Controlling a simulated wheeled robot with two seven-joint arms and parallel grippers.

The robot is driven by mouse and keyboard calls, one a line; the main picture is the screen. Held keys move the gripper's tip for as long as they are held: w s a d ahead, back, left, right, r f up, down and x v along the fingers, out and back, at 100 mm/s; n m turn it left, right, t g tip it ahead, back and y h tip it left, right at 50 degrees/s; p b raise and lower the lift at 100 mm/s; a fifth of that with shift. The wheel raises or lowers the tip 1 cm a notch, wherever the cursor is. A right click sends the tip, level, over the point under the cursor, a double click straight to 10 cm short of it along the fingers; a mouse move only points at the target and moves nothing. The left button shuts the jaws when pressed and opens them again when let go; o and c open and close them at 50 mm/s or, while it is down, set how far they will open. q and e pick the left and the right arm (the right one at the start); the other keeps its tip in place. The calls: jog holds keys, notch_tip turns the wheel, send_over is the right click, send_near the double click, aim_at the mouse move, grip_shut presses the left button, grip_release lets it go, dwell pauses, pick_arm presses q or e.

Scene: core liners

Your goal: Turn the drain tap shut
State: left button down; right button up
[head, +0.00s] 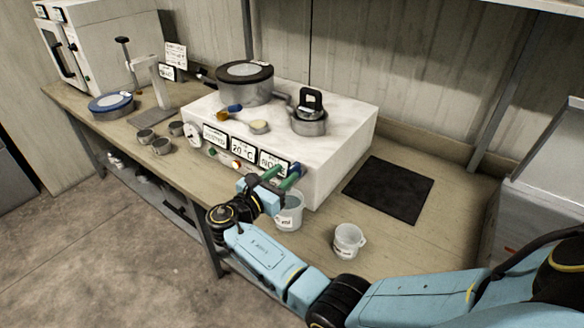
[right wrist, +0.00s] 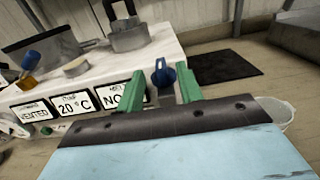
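The drain tap has a dark blue handle (right wrist: 163,74) and sits low on the front of the white bath box (head: 340,135), near its right end. In the right wrist view the handle points upright. My right gripper (head: 279,178) is at the tap, with its two green fingers apart. In the right wrist view the gripper (right wrist: 160,92) has one finger on each side of the handle, with gaps showing, so nothing is gripped. In the head view the fingers largely hide the tap. My left gripper is not in view.
A white cup (head: 289,217) stands just below the tap, close to my right gripper. Another white cup (head: 347,241) stands to the right. A black mat (head: 390,190) lies right of the box. Pots and small tools sit on the box top.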

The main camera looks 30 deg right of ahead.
jog(key=v, duration=0.8)
jog(key=shift+b, duration=0.3)
